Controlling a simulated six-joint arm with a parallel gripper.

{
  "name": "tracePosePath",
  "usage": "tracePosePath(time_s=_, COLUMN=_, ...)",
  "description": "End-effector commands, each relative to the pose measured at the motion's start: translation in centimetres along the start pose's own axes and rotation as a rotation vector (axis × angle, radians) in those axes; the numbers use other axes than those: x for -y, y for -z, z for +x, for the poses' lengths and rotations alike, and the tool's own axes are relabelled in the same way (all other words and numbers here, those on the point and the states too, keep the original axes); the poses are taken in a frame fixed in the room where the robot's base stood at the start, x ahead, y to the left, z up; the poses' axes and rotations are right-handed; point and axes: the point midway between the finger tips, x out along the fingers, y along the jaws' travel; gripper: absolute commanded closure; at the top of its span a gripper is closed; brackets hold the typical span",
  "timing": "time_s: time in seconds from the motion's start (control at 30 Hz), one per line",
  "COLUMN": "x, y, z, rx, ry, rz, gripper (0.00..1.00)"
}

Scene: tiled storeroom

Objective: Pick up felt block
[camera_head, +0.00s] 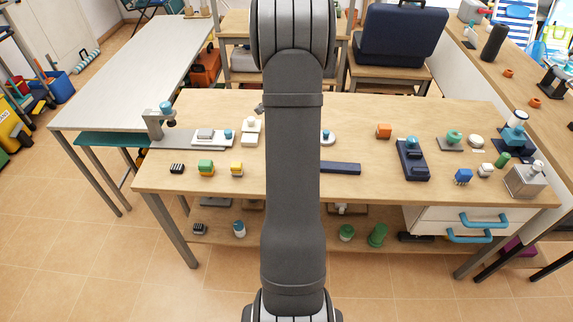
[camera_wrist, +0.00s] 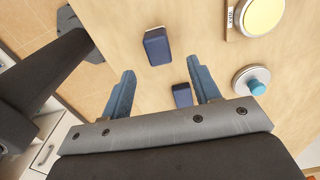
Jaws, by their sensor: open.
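Two dark blue blocks lie on the wooden table in the wrist view. One block (camera_wrist: 157,46) lies just beyond my fingertips, near the middle of the gap between them. The other block (camera_wrist: 182,95) is closer to the palm, by the right finger, and its lower end is hidden by the gripper body. I cannot tell for sure which is the felt block. In the head view my arm hides the gripper. A dark blue bar (camera_head: 341,168) shows just right of the arm there.
A white disc with a blue knob (camera_wrist: 252,82) lies right of my gripper in the wrist view. A cream disc on a labelled board (camera_wrist: 262,14) is beyond it. Small items and a dark blue stand (camera_head: 412,162) sit on the table's right side. The table front has bare room.

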Motion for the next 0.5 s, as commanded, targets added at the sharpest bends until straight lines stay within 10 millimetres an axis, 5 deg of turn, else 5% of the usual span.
tracePosePath(time_s=0.1, x=-0.1, y=0.0, z=2.0, rx=0.000, ry=-0.003, rz=-0.001, gripper=0.44)
tracePosePath(time_s=0.5, x=-0.2, y=-0.2, z=5.2, rx=0.000, ry=-0.004, rz=-0.002, gripper=0.44)
